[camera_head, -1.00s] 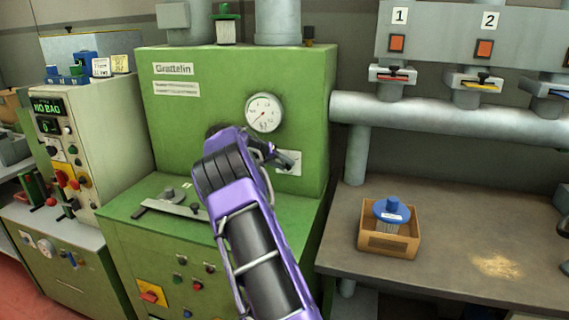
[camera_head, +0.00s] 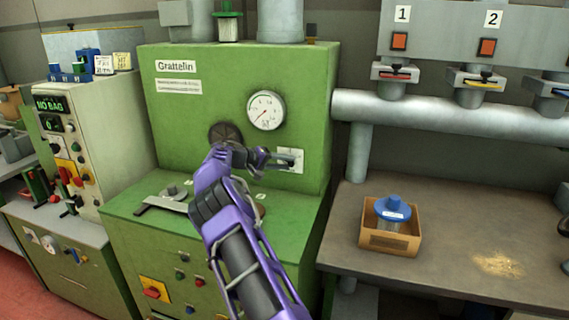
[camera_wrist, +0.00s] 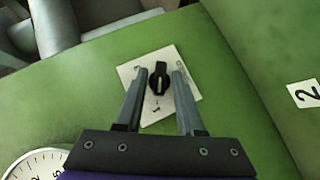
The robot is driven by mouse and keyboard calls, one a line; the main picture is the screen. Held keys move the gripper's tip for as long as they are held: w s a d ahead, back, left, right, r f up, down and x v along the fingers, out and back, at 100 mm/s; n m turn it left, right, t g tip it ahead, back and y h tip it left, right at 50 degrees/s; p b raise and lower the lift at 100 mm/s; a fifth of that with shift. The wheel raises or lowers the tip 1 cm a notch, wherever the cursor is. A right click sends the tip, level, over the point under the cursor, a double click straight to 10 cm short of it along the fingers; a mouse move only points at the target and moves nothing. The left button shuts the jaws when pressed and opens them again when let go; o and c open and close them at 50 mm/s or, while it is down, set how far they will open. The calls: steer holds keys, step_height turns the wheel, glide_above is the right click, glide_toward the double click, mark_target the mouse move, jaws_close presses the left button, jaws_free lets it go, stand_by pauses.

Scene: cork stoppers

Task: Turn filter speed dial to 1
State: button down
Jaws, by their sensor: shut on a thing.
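The filter speed dial (camera_wrist: 160,87) is a small black knob with a white pointer line on a white plate (camera_wrist: 148,117), fixed to the green machine's front. A "1" mark shows on the plate below the knob in the wrist view. My gripper (camera_wrist: 160,74) has a finger on each side of the knob and is shut on it. In the head view my gripper (camera_head: 284,161) is at the white plate (camera_head: 296,155), and the knob there is mostly hidden behind it.
The green Grattelin machine (camera_head: 190,115) carries a round gauge (camera_head: 266,110) above the plate. Its lower ledge holds a flat metal tool (camera_head: 162,203). A wooden box (camera_head: 371,240) with a blue-topped filter stands on the right bench. A pipe (camera_head: 440,115) runs above that bench.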

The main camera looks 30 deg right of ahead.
steer(key=c, duration=0.8)
jaws_free()
steer(key=shift+c, duration=0.2)
steer(key=v, duration=1.7)
steer(key=shift+a, duration=0.15)
steer(key=shift+a, duration=0.15)
